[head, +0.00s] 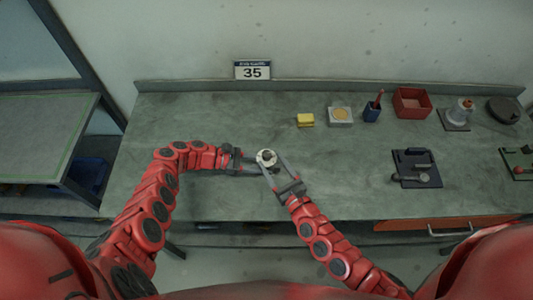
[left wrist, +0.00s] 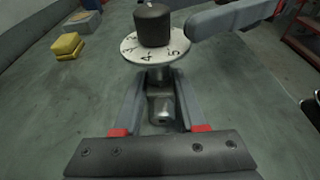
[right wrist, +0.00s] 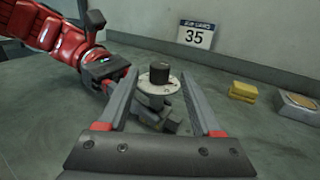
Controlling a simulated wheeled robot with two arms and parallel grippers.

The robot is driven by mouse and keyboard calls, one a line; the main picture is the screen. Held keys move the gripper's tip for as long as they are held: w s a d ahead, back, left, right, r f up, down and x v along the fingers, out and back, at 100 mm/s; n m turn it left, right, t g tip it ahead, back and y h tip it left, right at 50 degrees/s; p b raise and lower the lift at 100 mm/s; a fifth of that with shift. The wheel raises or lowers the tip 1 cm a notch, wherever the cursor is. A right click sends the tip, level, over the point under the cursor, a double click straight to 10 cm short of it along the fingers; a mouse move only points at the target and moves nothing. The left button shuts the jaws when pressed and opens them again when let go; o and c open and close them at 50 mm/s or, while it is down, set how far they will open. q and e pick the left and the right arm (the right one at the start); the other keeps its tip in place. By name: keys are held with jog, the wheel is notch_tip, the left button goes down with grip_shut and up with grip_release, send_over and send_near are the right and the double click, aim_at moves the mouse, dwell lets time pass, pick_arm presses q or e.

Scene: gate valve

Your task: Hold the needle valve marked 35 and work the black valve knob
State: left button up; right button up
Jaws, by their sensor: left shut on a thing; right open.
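The needle valve stands on the bench with a round white numbered dial (head: 266,157) and a black knob (left wrist: 152,25) on top. Its metal body (left wrist: 160,105) is below the dial in the left wrist view. My left gripper (head: 256,164) is shut on this body from the left. My right gripper (right wrist: 159,78) is open, with one finger on each side of the knob (right wrist: 160,73), apart from it in the right wrist view. A right finger (left wrist: 232,18) also shows beside the knob in the left wrist view. The sign marked 35 (head: 252,70) stands behind.
A yellow block (head: 305,120), a box with a round tan top (head: 340,116), a blue cup (head: 372,112) and a red bin (head: 411,102) stand along the back. A black fixture (head: 415,168) is to the right. The bench (head: 200,120) left of the yellow block is clear.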

aim_at(269, 158)
jog(key=shift+x, duration=2)
grip_shut()
